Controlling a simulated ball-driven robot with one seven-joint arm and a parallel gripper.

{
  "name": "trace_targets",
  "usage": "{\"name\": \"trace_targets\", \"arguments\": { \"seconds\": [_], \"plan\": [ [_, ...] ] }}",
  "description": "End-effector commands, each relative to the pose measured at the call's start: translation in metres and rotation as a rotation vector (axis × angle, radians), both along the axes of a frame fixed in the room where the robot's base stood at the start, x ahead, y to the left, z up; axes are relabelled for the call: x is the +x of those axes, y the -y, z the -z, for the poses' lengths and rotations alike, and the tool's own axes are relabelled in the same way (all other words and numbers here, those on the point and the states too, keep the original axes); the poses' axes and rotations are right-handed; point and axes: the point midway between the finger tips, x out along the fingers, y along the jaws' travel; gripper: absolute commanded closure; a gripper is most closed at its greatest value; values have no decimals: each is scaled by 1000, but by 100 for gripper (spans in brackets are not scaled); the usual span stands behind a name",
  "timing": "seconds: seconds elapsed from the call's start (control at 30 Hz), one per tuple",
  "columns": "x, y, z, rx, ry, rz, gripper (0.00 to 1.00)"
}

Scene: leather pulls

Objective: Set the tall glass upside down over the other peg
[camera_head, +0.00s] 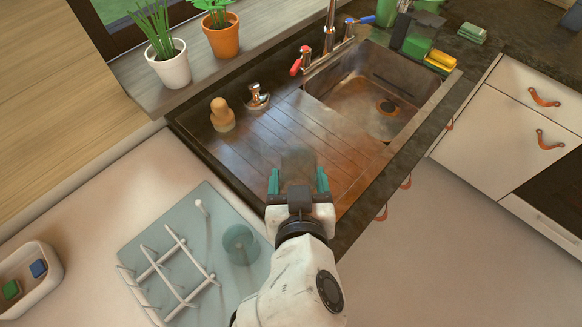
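A smoky see-through shape, apparently the tall glass (298,163), shows just beyond and between the fingers of my gripper (298,181), over the ribbed drainboard. The two teal-tipped fingers are wide apart, one on each side of it. I cannot tell whether they touch it or whether it stands on the board. A pale blue drying mat (150,235) lies at lower left with a white peg rack. One bare upright peg (201,207) stands near its upper corner. A teal glass (240,243) sits on the mat's right side, seemingly over a peg.
The sink basin (362,85) is at upper right, with the faucet (329,35) behind. A wooden-topped item (221,113) and a small metal fitting (257,95) stand left of the drainboard. Potted plants (170,68) line the sill. A white tray (27,283) is at far left.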

Motion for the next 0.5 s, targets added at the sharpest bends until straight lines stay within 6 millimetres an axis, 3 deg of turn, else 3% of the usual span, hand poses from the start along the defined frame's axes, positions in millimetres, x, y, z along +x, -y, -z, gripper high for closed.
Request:
{"name": "trace_targets", "arguments": {
  "seconds": [0.1,0.2,0.5],
  "plan": [
    [27,-7,9,-2,0,1,74],
    [42,-10,30,-4,-3,1,74],
    [68,-17,63,0,1,0,74]
  ]
}}
